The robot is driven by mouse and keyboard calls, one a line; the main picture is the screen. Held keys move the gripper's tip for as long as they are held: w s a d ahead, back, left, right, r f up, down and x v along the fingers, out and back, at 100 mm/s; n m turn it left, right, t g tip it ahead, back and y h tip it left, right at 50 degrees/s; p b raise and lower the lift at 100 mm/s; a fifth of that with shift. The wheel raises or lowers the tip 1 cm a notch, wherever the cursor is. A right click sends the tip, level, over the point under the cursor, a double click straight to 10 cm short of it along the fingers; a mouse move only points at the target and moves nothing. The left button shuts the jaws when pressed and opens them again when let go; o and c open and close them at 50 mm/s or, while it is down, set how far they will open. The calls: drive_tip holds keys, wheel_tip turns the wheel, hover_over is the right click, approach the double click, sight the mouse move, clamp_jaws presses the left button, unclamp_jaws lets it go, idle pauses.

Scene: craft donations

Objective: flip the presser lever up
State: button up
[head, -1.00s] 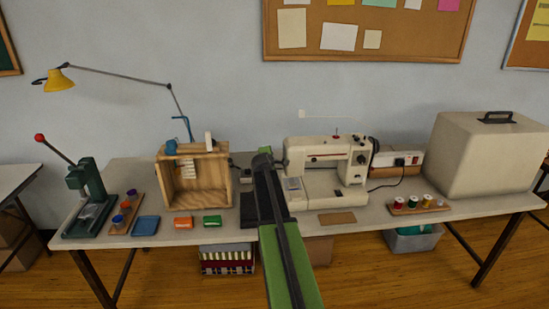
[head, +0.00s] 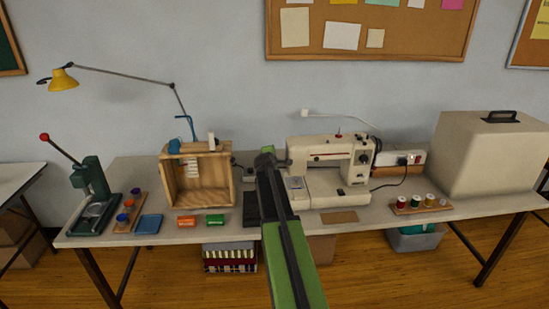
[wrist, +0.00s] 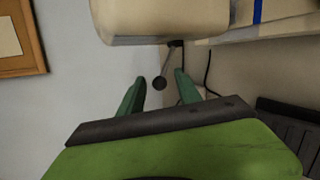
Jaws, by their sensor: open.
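The cream sewing machine (head: 305,146) stands on the table right of my gripper (head: 266,153). In the wrist view its cream body (wrist: 160,22) fills the top. A thin lever with a dark round knob (wrist: 159,83) hangs from its edge, tilted, with the knob lowest in the picture. My gripper (wrist: 160,77) is open, with its two green fingers on either side of the knob. Gaps show on both sides, so the knob looks untouched. In the head view my gripper is at the machine's left end, and I cannot make out the lever clearly.
A wooden crate (head: 165,184) stands left of my arm. A green press (head: 92,180) with a red-knobbed handle is farther left. A thread rack (head: 421,208) and large beige case (head: 490,155) are right of the machine. The table front (head: 300,225) has some bare room.

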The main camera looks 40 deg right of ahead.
drive_tip(key=p+v, duration=0.6)
drive_tip(key=v, duration=1)
drive_tip(key=shift+r, duration=0.1)
drive_tip(key=w+a+n+t+y, duration=0.15)
drive_tip(key=w+a, duration=0.35)
drive_tip(key=a, duration=0.9)
drive_tip(key=s+a+f+m+g+y, duration=0.1)
drive_tip(key=a+f+y, duration=0.15)
drive_tip(key=a, duration=0.35)
drive_tip(key=s+a+f+m+g+y, duration=0.1)
drive_tip(key=s+a+f+m+g, duration=0.1)
drive_tip(key=a+f, duration=0.35)
drive_tip(key=s+a+f+m+g+y, duration=0.2)
drive_tip(key=s+a+m+g, duration=0.1)
drive_tip(key=s+a+m, duration=0.2)
drive_tip(key=s+a+f+m+g+y, duration=0.2)
drive_tip(key=s+a+f+m+g, duration=0.1)
drive_tip(key=s+a, duration=0.6)
drive_tip(key=s+m+g, duration=0.1)
drive_tip(key=s+m, duration=0.1)
drive_tip(key=s, duration=0.1)
drive_tip(key=shift+a+f, duration=0.25)
drive_tip(key=shift+f, duration=0.05)
